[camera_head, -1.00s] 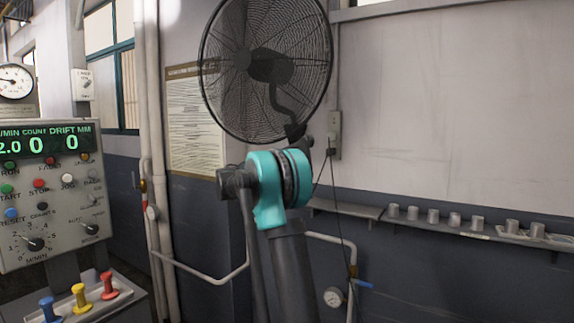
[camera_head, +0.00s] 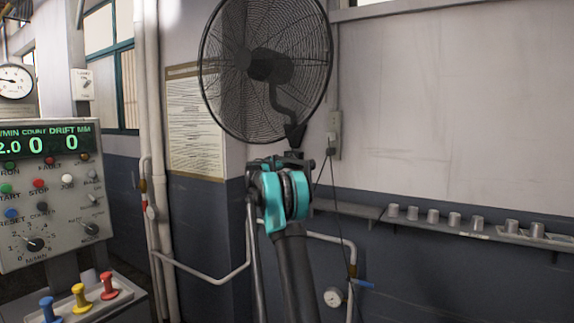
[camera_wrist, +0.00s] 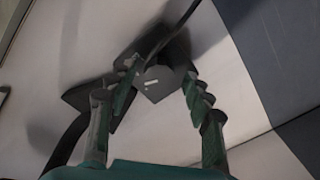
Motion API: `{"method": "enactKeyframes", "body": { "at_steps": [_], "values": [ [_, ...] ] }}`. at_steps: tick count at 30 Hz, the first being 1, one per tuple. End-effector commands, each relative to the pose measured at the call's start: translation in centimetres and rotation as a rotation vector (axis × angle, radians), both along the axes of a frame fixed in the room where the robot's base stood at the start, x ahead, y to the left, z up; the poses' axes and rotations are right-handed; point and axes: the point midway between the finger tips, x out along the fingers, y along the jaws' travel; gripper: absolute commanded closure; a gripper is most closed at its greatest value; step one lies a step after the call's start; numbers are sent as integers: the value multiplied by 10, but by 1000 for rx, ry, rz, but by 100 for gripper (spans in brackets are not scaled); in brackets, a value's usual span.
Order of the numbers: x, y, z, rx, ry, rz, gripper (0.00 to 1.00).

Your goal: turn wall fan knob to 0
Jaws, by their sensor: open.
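The wall fan (camera_head: 265,66) has a round dark wire cage and a curved arm running down to a dark wall mount (camera_head: 295,134). In the wrist view a dark grey knob-like part (camera_wrist: 160,84) with a small white mark sits on the pale wall by dark fan parts. My gripper (camera_wrist: 159,72) is open. Its two ridged fingers reach towards the wall, one on each side of that part in the picture. I cannot tell whether they touch it. In the head view my arm hides most of the area just below the mount.
A control panel (camera_head: 50,205) with buttons, dials and coloured levers stands at the left. A wall outlet (camera_head: 334,135) and hanging cord are right of the mount. A shelf (camera_head: 400,221) holds several grey cylinders. White pipes run up the wall left of my arm.

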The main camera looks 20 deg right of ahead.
Motion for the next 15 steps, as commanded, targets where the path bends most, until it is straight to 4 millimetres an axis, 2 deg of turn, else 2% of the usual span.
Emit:
{"method": "enactKeyframes", "body": {
  "at_steps": [10,15],
  "values": [
    [3,-4,0,0,0,0,49],
    [3,-4,0,0,0,0,69]
  ]
}}
